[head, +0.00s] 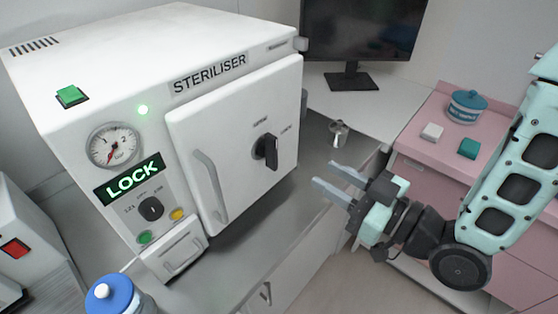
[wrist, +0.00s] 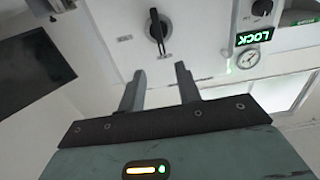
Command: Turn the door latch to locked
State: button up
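The white steriliser (head: 120,40) stands on the counter with its door (head: 230,130) shut. The door latch (head: 267,150) is a black knob on the door's right side, with small labels above it and to its right. In the head view its bar stands roughly upright, slightly tilted. It also shows in the wrist view (wrist: 157,30), beyond the fingers. A lit green LOCK sign (head: 132,180) glows on the front panel. My gripper (head: 338,175) is open and empty, to the right of the latch and apart from it; its fingertips also show in the wrist view (wrist: 160,72).
A pale door handle (head: 210,185) is left of the latch. A small metal cup (head: 338,132) stands on the counter near my gripper. A monitor (head: 360,30) is behind. A pink cabinet (head: 430,165) with small items is at right. A blue-capped bottle (head: 115,295) stands in front.

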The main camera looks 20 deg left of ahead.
aim_at(277, 147)
jog(key=b+x, duration=0.4)
jog(key=x, duration=0.7)
jog(key=shift+s+a+r+b, duration=0.1)
jog(key=shift+r+b, duration=0.05)
jog(key=shift+b, duration=0.15)
jog(key=shift+w+a, duration=0.25)
jog(key=shift+a, duration=0.3)
grip_shut()
